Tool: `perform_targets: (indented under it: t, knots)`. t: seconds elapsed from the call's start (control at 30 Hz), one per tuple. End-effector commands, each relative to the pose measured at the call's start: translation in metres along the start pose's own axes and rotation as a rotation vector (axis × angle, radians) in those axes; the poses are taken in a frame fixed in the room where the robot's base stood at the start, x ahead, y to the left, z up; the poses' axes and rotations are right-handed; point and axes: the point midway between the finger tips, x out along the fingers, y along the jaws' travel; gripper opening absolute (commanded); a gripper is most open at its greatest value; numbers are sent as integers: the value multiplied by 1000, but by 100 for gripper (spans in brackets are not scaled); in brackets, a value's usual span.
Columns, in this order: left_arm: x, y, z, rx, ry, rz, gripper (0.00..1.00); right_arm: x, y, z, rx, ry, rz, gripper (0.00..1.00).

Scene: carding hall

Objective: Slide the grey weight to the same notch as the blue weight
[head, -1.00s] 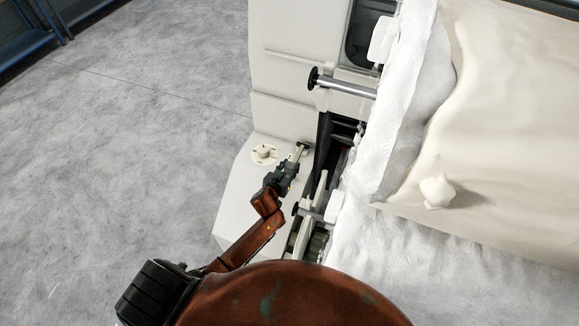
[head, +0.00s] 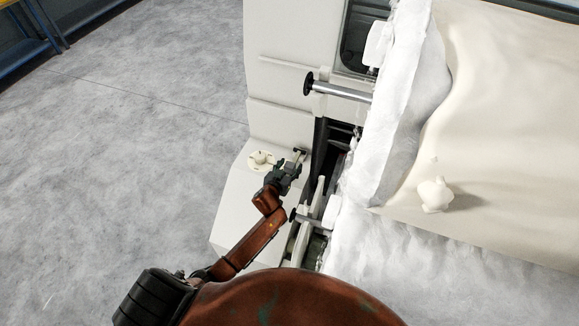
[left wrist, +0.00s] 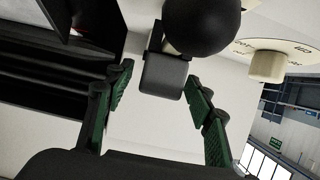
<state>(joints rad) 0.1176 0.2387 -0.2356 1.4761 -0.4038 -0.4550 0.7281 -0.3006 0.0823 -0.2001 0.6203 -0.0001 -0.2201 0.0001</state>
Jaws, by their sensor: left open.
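My left gripper (head: 287,172) is over the white machine ledge. In the left wrist view its two green-padded fingers (left wrist: 160,72) are spread, with nothing held between them. A dark block (left wrist: 163,76) on a pale stem with a black ball (left wrist: 202,24) lies just beyond the fingertips, at the gap between them. In the head view a small dark lever end (head: 300,151) shows just past the gripper. I cannot make out a weight that is clearly grey or clearly blue, nor any notches. My right gripper is not in view.
A cream dial (head: 261,160) sits left of the gripper; its knob shows in the left wrist view (left wrist: 268,66). Silver rollers with black ends (head: 340,90) and white fibre (head: 395,110) lie to the right. The grey floor (head: 120,160) at left is clear.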

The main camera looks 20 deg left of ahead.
Motion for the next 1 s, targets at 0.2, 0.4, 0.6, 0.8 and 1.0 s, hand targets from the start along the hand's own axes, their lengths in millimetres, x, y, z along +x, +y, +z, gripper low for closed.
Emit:
perform_targets:
  t: [0.2,0.4,0.6,0.8,1.0]
  knots:
    - [-8,0,0,0,0,0,49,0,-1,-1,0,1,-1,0]
    - [-41,-1,1,-1,0,0,49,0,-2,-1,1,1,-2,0]
    - [-83,-1,1,-2,-1,0,49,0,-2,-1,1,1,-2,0]
    - [-111,0,1,-1,0,0,49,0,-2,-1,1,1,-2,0]
    - [-121,0,0,-1,1,1,49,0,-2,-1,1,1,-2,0]
